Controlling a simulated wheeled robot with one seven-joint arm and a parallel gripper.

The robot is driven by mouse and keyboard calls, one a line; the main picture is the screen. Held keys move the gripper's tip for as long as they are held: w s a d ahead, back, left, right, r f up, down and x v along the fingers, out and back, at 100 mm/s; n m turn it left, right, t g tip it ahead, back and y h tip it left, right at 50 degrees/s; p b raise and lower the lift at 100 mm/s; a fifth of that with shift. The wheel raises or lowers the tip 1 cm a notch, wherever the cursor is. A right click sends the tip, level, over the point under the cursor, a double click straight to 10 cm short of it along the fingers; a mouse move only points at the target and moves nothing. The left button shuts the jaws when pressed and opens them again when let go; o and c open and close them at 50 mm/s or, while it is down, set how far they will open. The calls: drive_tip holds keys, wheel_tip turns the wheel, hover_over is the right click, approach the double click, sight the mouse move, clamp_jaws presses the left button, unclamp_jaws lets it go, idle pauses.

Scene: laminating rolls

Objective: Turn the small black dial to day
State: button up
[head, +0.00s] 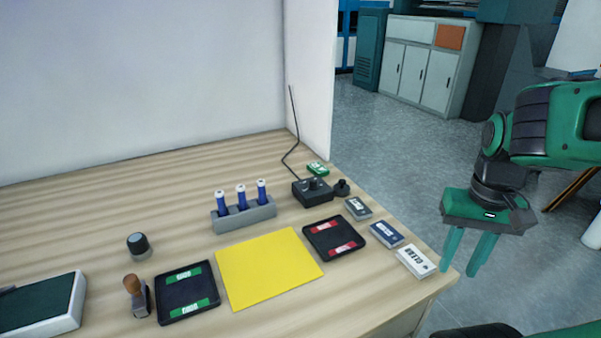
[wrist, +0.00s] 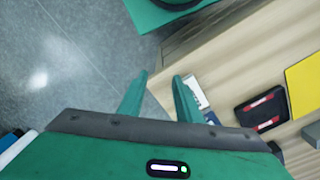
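A black box (head: 305,196) with a round knob on top and a thin cable sits near the back right of the table. A small black dial-like piece (head: 342,188) stands just right of it. I cannot read any day marking on either. My gripper (head: 459,271) is empty, its two green fingers apart and pointing down, off the table's right edge and well to the right of the box. In the wrist view the open fingers (wrist: 160,78) show beside the table edge, and the dial is not recognizable there.
Small labelled boxes (head: 386,234) line the right edge. A dark round knob (head: 138,244) stands at left.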

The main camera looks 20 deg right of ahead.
drive_tip(key=shift+s+d, duration=0.1)
drive_tip(key=shift+d, duration=0.1)
drive_tip(key=shift+o, duration=0.9)
drive_tip(key=shift+s+r, duration=0.2)
drive_tip(key=shift+s, duration=0.05)
wheel_tip(320, 180, up, 11)
drive_tip(key=m, duration=0.8)
hover_over(314, 179)
wheel_tip(314, 179, down, 11)
drive_tip(key=shift+s+a+r, duration=0.1)
drive_tip(key=shift+a+r, duration=0.05)
drive_tip(key=shift+r, duration=0.05)
